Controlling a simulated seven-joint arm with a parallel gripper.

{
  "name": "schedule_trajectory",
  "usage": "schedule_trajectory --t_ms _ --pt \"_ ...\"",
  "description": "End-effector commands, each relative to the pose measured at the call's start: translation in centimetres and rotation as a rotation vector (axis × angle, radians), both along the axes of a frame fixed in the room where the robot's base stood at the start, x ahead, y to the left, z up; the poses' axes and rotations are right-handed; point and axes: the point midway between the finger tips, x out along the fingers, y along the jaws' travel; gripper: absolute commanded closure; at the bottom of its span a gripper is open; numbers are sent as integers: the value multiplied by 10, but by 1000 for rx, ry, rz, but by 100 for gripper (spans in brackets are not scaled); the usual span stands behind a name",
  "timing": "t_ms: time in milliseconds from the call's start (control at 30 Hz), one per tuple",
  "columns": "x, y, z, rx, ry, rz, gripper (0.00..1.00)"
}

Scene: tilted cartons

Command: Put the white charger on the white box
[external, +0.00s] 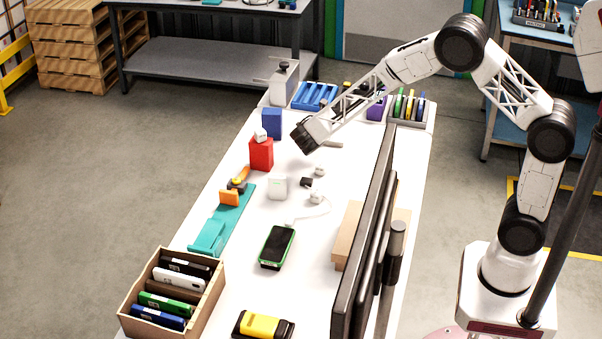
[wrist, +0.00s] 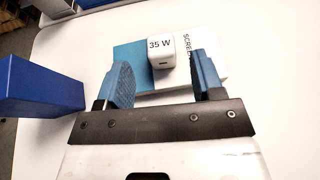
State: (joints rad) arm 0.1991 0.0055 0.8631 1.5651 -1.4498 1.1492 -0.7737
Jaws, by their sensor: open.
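A small white charger marked "35 W" (wrist: 160,47) shows in the wrist view between my fingers, with a gap on each side. It appears to rest on a flat white box (wrist: 208,62) with a blue section and the letters "SCREEN"; the exact contact is hard to see. My gripper (wrist: 165,80) is open, its blue-padded fingers on either side of the charger. In the external view my gripper (external: 300,140) is low over the far part of the white table, and the charger cannot be made out there.
A blue box (external: 272,123) stands left of my gripper. It also shows in the wrist view (wrist: 40,88). A red box (external: 261,154) with a small white block (external: 260,134) on top is nearer. A white cube-like item (external: 278,187), green-edged device (external: 277,246) and monitor (external: 362,230) are nearer still.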

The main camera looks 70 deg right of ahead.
Motion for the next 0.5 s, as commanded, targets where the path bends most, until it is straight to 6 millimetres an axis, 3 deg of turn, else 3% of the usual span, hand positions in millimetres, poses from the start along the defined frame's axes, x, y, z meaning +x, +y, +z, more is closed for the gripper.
schedule_trajectory --t_ms 300,500 --pt "0 40 17 0 -1 2 39" --pt "0 50 21 0 -1 0 39"
